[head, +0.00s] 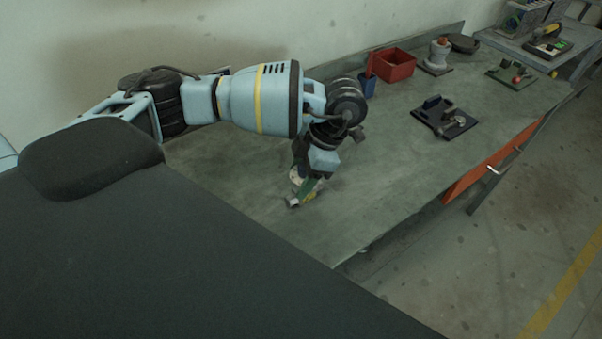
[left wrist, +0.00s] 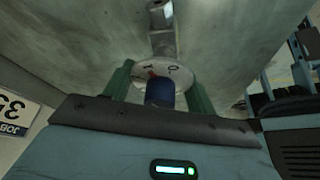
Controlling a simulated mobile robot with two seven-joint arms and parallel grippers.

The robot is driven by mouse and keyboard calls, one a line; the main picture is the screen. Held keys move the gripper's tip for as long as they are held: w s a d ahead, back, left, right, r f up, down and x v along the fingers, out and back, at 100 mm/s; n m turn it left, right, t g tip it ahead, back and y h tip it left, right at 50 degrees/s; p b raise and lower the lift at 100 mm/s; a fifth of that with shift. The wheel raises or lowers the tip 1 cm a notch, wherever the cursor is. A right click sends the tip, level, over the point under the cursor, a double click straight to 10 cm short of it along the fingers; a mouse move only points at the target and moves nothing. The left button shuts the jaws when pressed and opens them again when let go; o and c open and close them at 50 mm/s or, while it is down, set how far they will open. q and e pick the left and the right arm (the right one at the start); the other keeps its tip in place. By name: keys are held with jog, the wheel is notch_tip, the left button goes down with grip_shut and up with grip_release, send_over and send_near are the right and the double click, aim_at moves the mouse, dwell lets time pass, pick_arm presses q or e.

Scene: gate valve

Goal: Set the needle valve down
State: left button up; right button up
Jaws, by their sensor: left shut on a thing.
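My left gripper (head: 307,192) is low over the near part of the bench, pointing down. It is shut on the needle valve, which shows in the left wrist view as a blue knob (left wrist: 159,92), a pale round disc with marks and a small red part, and a grey metal body beyond. The green fingers (left wrist: 160,88) stand on either side of it. In the head view, only a pale disc and a grey end of the valve (head: 293,202) show beside the fingers. I cannot tell whether the valve touches the bench. My right gripper is not in view.
The grey-green bench (head: 390,180) is clear around the gripper. Farther back are a dark plate with a fixture (head: 445,117), a blue cup (head: 367,86), a red bin (head: 395,65), a grey pedestal (head: 438,55) and a green plate with a red knob (head: 512,77). An orange drawer (head: 490,165) faces the front.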

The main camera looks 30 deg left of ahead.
pick_arm(q)
jog(key=o, duration=1.7)
jog(key=shift+f, duration=0.1)
jog(key=v, duration=1.2)
jog(key=shift+p, duration=0.3)
